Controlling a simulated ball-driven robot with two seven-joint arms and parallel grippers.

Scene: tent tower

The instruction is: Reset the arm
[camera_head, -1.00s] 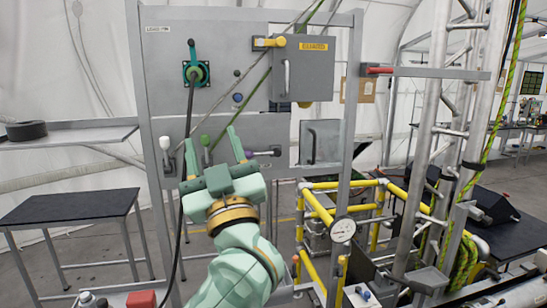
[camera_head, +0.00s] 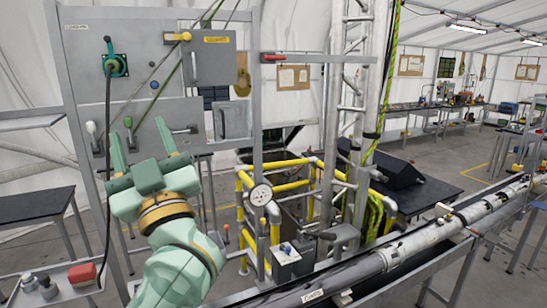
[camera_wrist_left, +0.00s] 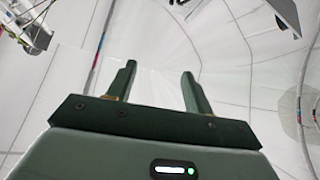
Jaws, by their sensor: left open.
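My left gripper (camera_head: 139,140) is raised in front of the grey control panel (camera_head: 75,72) in the head view, fingers pointing up. Its two fingers are apart with nothing between them. The left wrist view also shows my left gripper (camera_wrist_left: 158,85) with spread, empty fingers against the white tent wall (camera_wrist_left: 155,40). Whether the fingers touch the panel cannot be told, but no handle is between them. My right gripper is not in view.
The panel carries a grey box (camera_head: 211,60) with a yellow handle and several levers. Yellow railings (camera_head: 290,186) and a metal lattice tower (camera_head: 354,120) stand right of it. A long pipe (camera_head: 400,255) crosses the lower right. A black-topped table (camera_head: 35,207) is at left.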

